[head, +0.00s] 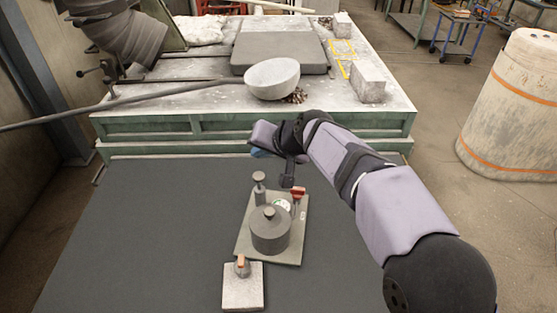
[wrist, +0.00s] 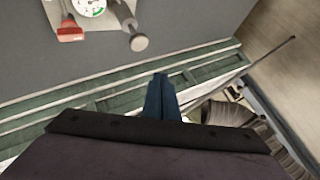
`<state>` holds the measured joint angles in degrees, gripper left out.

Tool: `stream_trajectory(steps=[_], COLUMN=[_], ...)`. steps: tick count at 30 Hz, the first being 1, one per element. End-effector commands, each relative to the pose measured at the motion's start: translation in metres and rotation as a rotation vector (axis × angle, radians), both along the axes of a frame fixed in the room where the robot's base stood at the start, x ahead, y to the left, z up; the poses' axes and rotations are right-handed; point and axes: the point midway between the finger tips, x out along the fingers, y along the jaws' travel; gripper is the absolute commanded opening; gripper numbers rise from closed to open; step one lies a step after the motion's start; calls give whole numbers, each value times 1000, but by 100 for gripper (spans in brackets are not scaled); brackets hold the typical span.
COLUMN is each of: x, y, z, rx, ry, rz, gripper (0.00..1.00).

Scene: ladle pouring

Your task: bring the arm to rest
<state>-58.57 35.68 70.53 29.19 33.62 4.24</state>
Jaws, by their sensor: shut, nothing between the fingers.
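My gripper (head: 260,153) is in the head view at the end of my arm, above the far part of the dark tabletop, near the green-sided bench. Only a little of its blue fingers shows there. In the wrist view its blue fingers (wrist: 161,90) are together, with nothing between them. A grey ladle bowl (head: 272,80) rests at the bench's near edge, apart from my gripper. Its long dark handle (head: 120,105) runs out past the left of the head view. The handle also shows in the wrist view (wrist: 262,62).
A dark cylinder (head: 270,235) stands on a plate with a gauge, a knobbed post and a red handle (head: 298,192), below my gripper. A pale block (head: 242,290) with an orange-topped knob lies nearer. The dark tabletop (head: 130,240) is clear at left.

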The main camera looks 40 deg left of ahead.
Motion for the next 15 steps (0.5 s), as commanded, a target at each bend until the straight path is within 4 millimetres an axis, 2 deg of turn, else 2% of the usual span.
stream_trajectory(steps=[5,8,11,14,15], x=[4,16,37,62,72], y=[-5,-20,-51,-97,-119], z=[-1,-5,-12,-23,-28], rx=[-6,-26,-64,-122,-148], ry=[-1,-3,-4,-3,0], rz=[-6,-28,-64,-115,-139], gripper=[0,0,0,0,0])
